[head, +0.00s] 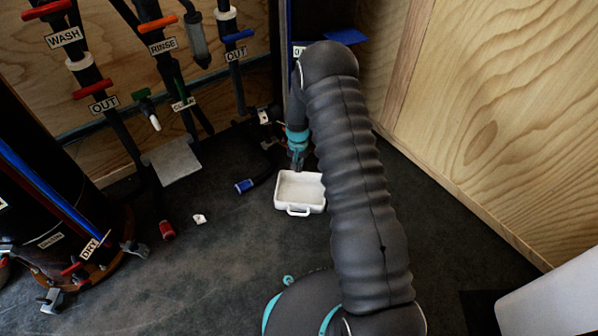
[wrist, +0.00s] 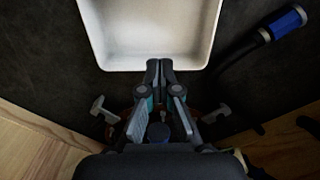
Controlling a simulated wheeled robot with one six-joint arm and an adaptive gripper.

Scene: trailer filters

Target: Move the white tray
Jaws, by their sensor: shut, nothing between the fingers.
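The white tray (head: 305,203) lies on the dark floor in the head view, with a handle on its near side. It fills the upper middle of the wrist view (wrist: 149,63), where its far part runs out of the frame. My gripper (head: 297,163) is at the tray's far edge in the head view. In the wrist view my gripper (wrist: 160,66) has its fingertips together, with nothing between them, and they overlap the tray's edge. I cannot tell whether they touch the tray.
A hose with a blue end (head: 244,186) lies left of the tray and also shows in the wrist view (wrist: 285,23). A red cap (head: 167,230) and a small white piece (head: 200,219) lie further left. A wooden wall (head: 500,120) stands right.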

